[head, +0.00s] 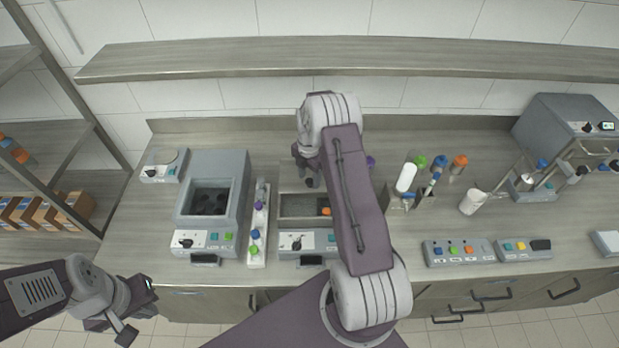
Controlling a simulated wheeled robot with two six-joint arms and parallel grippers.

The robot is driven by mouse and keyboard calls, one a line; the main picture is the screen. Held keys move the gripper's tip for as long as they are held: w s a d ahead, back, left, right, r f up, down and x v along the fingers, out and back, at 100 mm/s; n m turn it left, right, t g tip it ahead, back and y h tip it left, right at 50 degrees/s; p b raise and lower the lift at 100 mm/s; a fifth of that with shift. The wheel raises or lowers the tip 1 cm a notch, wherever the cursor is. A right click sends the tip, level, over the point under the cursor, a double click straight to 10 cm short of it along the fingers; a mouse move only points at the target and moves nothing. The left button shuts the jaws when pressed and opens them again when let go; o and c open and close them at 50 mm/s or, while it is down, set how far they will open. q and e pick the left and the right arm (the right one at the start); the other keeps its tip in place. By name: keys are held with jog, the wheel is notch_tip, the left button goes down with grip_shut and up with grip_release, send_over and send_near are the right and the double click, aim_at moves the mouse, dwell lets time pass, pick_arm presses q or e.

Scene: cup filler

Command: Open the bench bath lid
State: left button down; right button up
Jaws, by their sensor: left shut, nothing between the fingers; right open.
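Two grey bench units could be the bench bath, and I cannot tell which. The left unit (240,178) has a dark square window or opening with round shapes inside. The middle unit (292,240) has a shallow rectangular basin with an orange-capped item in it, partly hidden by my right arm. Whether a clear lid covers either is unclear. My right gripper (308,174) is open and points down behind the middle unit's basin; contact cannot be seen. My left gripper (143,298) is shut and empty, low in front of the bench at the left.
A narrow white rack (259,225) with capped vials stands between the units. Bottles with colored caps (459,164), a white cup (471,203), button panels (458,252) and a grey machine (560,125) stand to the right. A shelf (330,60) runs above the bench.

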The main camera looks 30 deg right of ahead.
notch_tip(320, 180, up, 8)
jog(key=shift+d+f+b, duration=0.1)
jog(key=shift+d+b, duration=0.05)
jog(key=shift+b, duration=0.65)
jog(key=shift+r, duration=0.35)
jog(key=shift+w+f, duration=0.1)
jog(key=shift+f, duration=0.05)
